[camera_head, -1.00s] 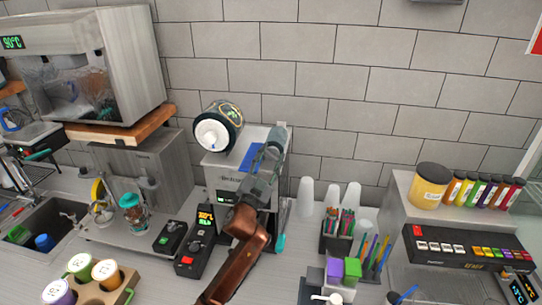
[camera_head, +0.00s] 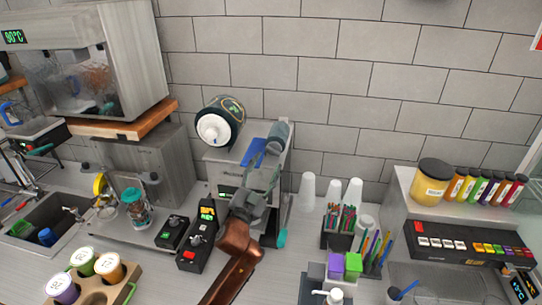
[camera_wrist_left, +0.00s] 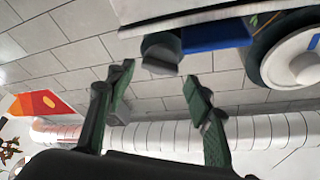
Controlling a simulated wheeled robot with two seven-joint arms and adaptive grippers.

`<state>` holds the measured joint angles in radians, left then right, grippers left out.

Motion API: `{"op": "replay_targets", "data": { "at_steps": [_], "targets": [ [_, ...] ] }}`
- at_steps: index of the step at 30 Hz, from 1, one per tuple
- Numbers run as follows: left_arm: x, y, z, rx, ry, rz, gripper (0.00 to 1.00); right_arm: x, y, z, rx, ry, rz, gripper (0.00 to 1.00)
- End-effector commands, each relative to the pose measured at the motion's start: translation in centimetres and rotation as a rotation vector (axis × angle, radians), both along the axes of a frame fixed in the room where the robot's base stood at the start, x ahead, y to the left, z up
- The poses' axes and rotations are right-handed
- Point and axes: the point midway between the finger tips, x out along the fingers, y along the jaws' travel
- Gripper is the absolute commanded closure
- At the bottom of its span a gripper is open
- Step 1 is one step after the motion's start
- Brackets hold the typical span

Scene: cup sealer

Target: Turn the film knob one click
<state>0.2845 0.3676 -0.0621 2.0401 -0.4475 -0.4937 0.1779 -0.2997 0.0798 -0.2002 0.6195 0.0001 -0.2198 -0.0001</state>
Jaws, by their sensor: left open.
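The cup sealer (camera_head: 228,170) stands against the wall with a film roll (camera_head: 219,125) with a white hub on top. A short grey cylinder, which looks like the film knob (camera_head: 278,136), sits at its top right; it also shows in the left wrist view (camera_wrist_left: 161,52). My left gripper (camera_head: 266,165) is open and empty in front of the sealer, just below the knob. In the left wrist view, the two green-padded fingers (camera_wrist_left: 158,88) stand apart, with the knob beyond them, between their tips and not touching. My right gripper is not in view.
A black control box (camera_head: 197,243) stands in front of the sealer at left. White cups (camera_head: 331,190) and a straw holder (camera_head: 341,225) stand to its right. A cup tray (camera_head: 122,292) lies at front left.

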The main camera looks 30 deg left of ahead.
Motion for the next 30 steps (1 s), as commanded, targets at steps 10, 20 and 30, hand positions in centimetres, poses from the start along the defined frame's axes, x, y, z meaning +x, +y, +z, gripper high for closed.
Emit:
{"op": "replay_targets", "data": {
  "at_steps": [10, 20, 30],
  "targets": [
    [-4.9, -0.2, -1.8, 0.0, 0.002, 0.001, 0.52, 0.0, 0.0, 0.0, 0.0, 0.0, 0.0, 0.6],
    [-5.4, -0.2, -1.9, 0.001, 0.001, 0.001, 0.52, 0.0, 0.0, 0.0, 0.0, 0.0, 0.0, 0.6],
    [-5.3, -0.3, -1.9, 0.0, 0.001, 0.0, 0.52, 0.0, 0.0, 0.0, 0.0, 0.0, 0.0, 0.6]
  ]
}}
